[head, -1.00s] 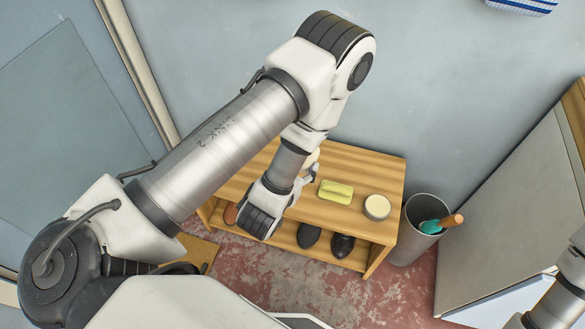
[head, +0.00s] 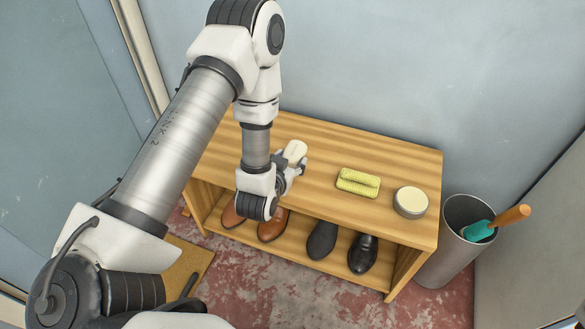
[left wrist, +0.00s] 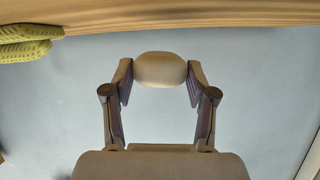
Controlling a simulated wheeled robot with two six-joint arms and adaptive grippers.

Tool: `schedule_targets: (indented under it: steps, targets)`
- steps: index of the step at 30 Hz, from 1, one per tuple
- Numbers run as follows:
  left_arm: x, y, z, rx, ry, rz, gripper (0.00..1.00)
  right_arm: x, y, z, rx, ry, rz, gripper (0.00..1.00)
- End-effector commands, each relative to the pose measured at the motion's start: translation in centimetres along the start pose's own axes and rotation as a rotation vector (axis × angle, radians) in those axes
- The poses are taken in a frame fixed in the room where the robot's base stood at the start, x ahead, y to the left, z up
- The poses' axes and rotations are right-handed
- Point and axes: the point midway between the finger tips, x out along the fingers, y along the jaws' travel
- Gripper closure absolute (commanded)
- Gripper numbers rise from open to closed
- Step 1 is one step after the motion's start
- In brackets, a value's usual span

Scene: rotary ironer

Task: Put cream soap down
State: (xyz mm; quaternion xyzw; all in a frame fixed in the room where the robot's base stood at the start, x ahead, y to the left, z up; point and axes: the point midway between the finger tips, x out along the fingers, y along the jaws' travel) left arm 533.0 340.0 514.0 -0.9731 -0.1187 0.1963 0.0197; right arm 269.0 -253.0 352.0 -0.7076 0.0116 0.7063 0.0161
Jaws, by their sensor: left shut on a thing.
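The cream soap (head: 295,151) is a pale rounded bar in the head view, over the left-middle part of the wooden bench top (head: 330,146). My left gripper (head: 293,160) is shut on it. In the left wrist view the soap (left wrist: 160,70) sits between the two fingertips (left wrist: 160,79), with the wooden surface close to it along the picture's top edge. I cannot tell whether the soap touches the bench. My right gripper is not in view.
On the bench top stand a yellow-green ridged soap or brush (head: 358,182) and a round cream tin (head: 410,202). Brown shoes (head: 272,224) and black shoes (head: 362,254) fill the shelf below. A grey bin (head: 455,250) with a teal-and-wood tool (head: 497,223) stands right.

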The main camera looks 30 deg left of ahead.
Motion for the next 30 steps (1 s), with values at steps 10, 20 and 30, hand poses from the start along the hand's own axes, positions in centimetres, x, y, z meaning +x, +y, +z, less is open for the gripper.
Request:
schedule_targets:
  steps: [10, 20, 30]
  targets:
    - [3.9, -0.3, 2.3, 0.002, -0.004, 0.001, 0.8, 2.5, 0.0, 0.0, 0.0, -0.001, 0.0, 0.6]
    - [4.1, -0.2, 2.7, 0.001, -0.001, 0.0, 0.8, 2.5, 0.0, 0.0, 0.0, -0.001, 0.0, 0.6]
    - [4.1, -0.2, 2.8, 0.001, -0.002, 0.001, 0.18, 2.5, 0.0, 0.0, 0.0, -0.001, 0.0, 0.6]
